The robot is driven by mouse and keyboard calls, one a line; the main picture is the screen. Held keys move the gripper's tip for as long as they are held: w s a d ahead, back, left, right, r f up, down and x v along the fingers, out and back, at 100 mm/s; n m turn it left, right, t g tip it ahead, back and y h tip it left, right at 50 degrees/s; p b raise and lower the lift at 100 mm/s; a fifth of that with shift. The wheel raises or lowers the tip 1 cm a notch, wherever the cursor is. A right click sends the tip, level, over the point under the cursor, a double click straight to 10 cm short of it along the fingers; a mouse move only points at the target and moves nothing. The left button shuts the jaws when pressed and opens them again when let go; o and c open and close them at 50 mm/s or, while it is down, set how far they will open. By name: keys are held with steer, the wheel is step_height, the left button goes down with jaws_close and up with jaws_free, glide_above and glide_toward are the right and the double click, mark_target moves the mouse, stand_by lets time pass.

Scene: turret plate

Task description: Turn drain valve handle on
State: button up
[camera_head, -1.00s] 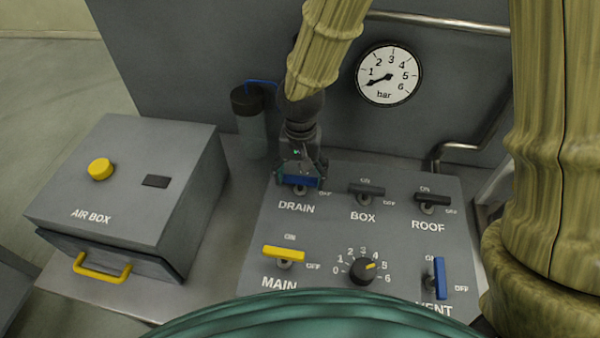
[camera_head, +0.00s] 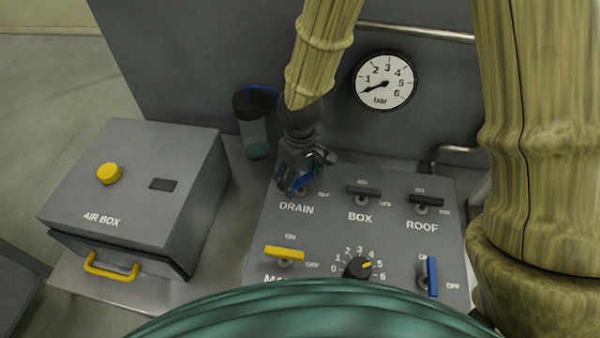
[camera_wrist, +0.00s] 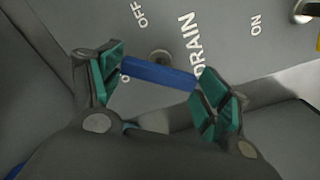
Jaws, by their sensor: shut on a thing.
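The blue drain valve handle (camera_head: 303,181) is on the turret plate above the DRAIN label. In the head view it slants from lower left to upper right, partly hidden by my gripper (camera_head: 304,178). In the wrist view the blue handle (camera_wrist: 158,75) lies lengthwise between the teal finger pads of my gripper (camera_wrist: 152,82), one pad at each end. Its round pivot shows just behind it. The words DRAIN, OFF and ON are printed on the plate around it.
Dark BOX (camera_head: 364,190) and ROOF (camera_head: 427,200) handles stand to the right. The yellow MAIN handle (camera_head: 285,253), a dial (camera_head: 358,267) and the blue VENT handle (camera_head: 432,276) are nearer. A pressure gauge (camera_head: 385,82), bottle (camera_head: 252,130) and air box (camera_head: 140,185) surround the plate.

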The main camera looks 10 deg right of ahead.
mark_target(300, 180)
steer(key=n+p, duration=0.1)
steer(key=n, duration=0.2)
steer(key=shift+r+n, duration=0.1)
steer(key=shift+n, duration=0.2)
steer(key=shift+n+p, duration=0.75)
steer(key=shift+n, duration=1.15)
steer(key=o, duration=1)
step_height(300, 180, up, 12)
steer(key=shift+f, duration=0.1)
